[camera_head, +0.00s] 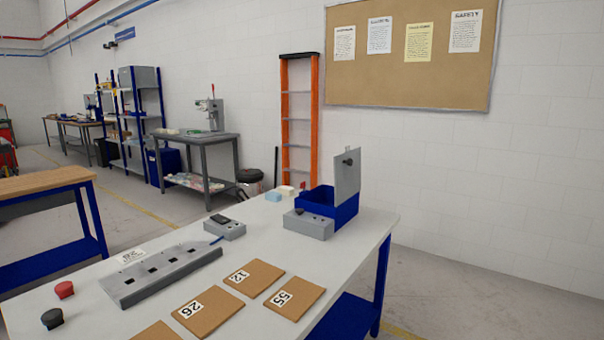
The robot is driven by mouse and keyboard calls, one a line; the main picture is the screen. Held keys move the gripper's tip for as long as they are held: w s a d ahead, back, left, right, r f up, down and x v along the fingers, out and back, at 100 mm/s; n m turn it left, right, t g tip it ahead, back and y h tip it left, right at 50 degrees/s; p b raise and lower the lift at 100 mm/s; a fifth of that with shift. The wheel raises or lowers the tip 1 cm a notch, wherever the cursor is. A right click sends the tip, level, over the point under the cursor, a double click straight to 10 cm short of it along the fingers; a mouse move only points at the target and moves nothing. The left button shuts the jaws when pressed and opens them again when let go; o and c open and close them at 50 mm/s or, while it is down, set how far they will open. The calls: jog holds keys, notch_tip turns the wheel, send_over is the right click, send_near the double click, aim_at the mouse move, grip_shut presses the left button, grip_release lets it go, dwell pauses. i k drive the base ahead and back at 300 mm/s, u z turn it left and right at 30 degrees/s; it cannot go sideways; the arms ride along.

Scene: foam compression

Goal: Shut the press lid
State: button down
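The press is a blue box (340,211) with a grey block (308,224) in front of it, near the far right end of the white table. Its lid (347,175) is a grey plate with a dark knob (347,161). The lid stands upright, open, at the right side of the box. The inside of the box is mostly hidden. My gripper is not in view.
The white table (352,236) also holds a grey slotted fixture (160,275), a small grey device (224,228), numbered brown pads (254,278), and red (64,289) and black (52,318) knobs. Small light blocks (285,191) lie beside the box. Table space before the press is clear.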

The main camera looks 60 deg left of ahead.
aim_at(352, 173)
jog(key=u, duration=1)
jog(key=i, duration=0.95)
jog(key=u, duration=0.9)
jog(key=k, duration=0.6)
jog(key=z, duration=0.4)
jog(key=i, duration=1.75)
jog(key=u, duration=0.6)
